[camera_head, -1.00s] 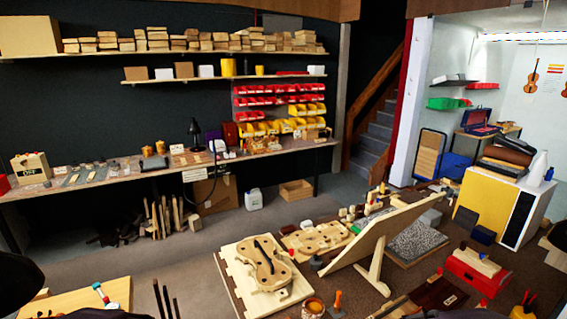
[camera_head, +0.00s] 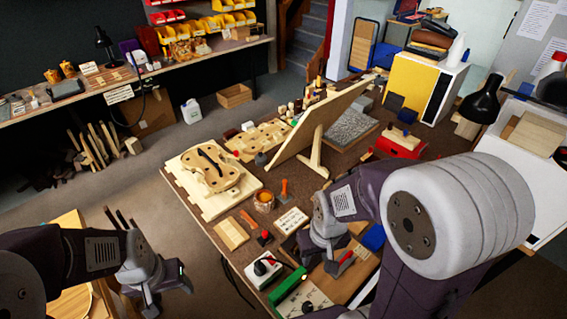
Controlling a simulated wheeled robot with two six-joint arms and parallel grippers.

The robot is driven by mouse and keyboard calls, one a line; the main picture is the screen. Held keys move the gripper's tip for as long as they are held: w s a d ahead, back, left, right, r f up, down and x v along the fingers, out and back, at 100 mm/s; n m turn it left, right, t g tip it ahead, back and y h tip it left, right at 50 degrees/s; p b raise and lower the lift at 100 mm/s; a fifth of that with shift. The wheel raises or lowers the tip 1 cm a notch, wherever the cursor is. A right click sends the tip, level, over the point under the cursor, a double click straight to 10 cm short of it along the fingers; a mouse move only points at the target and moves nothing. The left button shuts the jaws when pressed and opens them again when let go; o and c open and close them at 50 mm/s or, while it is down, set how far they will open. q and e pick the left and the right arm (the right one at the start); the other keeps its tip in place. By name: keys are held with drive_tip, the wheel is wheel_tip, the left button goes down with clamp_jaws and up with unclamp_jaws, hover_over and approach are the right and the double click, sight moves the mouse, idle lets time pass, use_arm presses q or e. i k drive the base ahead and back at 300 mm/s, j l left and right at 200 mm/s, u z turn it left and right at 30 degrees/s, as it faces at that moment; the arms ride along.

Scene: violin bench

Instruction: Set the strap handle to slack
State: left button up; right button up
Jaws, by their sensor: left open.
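No part is clearly labelled as the strap handle at this size. A red lever (camera_head: 345,264) lies by my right gripper, and a white box with a dark and red knob (camera_head: 264,268) stands on the near bench edge. I cannot tell whether either is the strap handle. My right gripper (camera_head: 322,262) is low over the bench, beside the red lever; its fingers are too unclear to tell whether they are apart. My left gripper (camera_head: 168,298) is open and empty at the lower left, away from the bench. My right arm hides part of the near bench.
A violin body (camera_head: 212,170) lies on a pale board. A tilted wooden panel (camera_head: 318,122) stands behind my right gripper. A green block (camera_head: 290,286) and a cup (camera_head: 264,200) are on the bench. Floor (camera_head: 180,225) is clear left of the bench.

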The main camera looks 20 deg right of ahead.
sight(346, 258)
drive_tip(key=z, duration=1.4)
